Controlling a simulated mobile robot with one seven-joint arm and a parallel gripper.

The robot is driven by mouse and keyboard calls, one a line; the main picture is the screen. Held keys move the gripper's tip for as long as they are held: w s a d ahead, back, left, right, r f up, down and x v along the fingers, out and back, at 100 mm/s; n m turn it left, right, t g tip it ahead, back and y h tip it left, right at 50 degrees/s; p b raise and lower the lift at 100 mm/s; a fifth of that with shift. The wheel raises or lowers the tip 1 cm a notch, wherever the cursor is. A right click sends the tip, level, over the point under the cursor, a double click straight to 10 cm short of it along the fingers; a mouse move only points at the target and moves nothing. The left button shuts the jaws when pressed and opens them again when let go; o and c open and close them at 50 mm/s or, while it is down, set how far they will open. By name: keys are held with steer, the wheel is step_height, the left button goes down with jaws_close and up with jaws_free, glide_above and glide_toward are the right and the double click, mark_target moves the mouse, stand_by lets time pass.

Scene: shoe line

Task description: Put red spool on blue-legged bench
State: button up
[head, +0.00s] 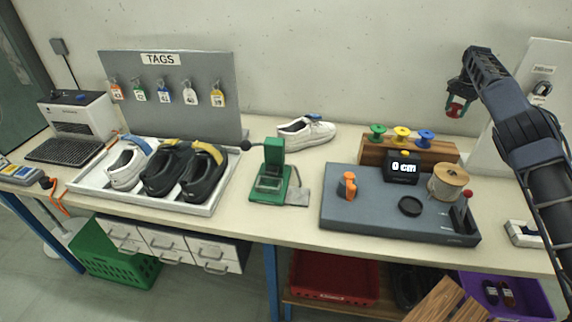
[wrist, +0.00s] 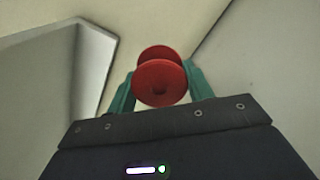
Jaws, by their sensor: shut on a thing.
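The red spool (head: 455,109) is in my gripper (head: 460,93), held up in the air above the right part of the bench, near the back wall. In the wrist view the red spool (wrist: 160,82) sits between the two green fingers of my gripper (wrist: 161,80), which are shut on it. The blue-legged bench (head: 289,226) is the long pale bench across the head view. Its blue legs show at the left and under the middle.
A wooden rack with green, yellow and blue spools (head: 401,134) stands below my gripper. A grey tray (head: 345,215) with a "0 cm" display is in front of it. A green press (head: 272,175), a white shoe (head: 306,131) and a shoe tray (head: 80,183) stand farther left.

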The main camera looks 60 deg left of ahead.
steer(key=shift+m, duration=0.8)
steer(key=shift+w+d+f, duration=0.25)
steer(key=shift+w+f, duration=0.2)
steer(key=shift+f, duration=2.05)
steer(key=shift+w+d+f, duration=0.25)
steer(key=shift+w+f, duration=0.25)
steer(key=shift+f, duration=2)
steer(key=shift+w+d+f, duration=0.25)
steer(key=shift+w+f, duration=0.2)
steer(key=shift+f, duration=2.05)
steer(key=shift+f, duration=0.15)
steer(key=o, duration=1)
steer(key=shift+c, duration=0.2)
step_height(320, 180, up, 8)
